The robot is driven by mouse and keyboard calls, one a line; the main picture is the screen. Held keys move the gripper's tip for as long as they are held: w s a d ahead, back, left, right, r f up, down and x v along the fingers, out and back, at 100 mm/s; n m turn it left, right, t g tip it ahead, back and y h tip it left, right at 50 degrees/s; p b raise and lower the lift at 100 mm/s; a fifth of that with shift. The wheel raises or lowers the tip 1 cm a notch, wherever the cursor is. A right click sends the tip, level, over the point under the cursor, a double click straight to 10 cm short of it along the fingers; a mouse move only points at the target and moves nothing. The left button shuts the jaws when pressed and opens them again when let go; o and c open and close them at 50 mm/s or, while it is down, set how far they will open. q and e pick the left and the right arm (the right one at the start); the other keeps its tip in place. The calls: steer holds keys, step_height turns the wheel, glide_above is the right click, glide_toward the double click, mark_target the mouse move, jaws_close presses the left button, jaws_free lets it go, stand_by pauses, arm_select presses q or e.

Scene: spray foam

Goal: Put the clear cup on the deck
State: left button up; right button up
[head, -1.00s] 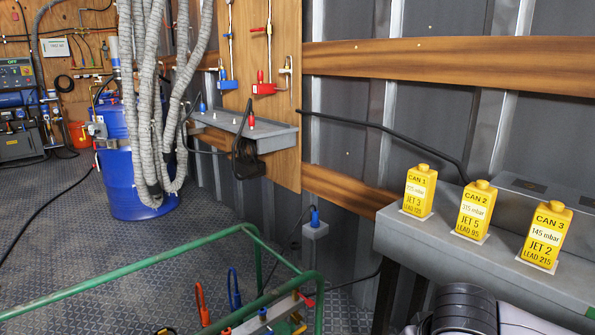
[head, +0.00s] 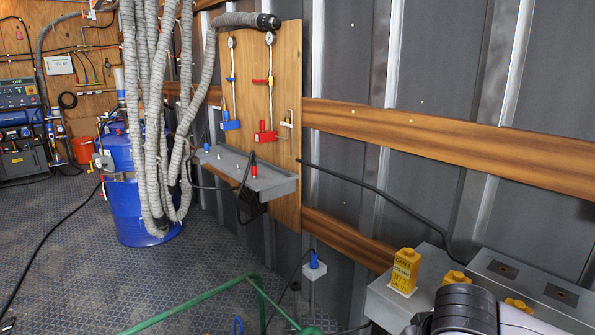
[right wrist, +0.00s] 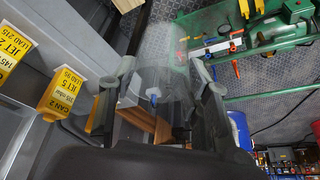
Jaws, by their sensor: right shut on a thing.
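In the right wrist view my right gripper (right wrist: 158,88) is shut on a clear, see-through cup (right wrist: 160,52). The cup is faint and sticks out past the fingertips, with the floor and bench parts showing through it. In the head view only a dark part of my right arm shows at the lower right; the gripper and cup are not seen there. My left gripper is in neither view. I cannot tell for certain which surface is the deck.
A grey bench (head: 385,303) carries yellow cans (head: 405,270), partly hidden by my arm. A green-framed cart (head: 195,305) with tools (right wrist: 236,42) stands nearby. A blue drum (head: 140,210) and hoses stand at the left. The patterned metal floor (head: 75,245) has free room.

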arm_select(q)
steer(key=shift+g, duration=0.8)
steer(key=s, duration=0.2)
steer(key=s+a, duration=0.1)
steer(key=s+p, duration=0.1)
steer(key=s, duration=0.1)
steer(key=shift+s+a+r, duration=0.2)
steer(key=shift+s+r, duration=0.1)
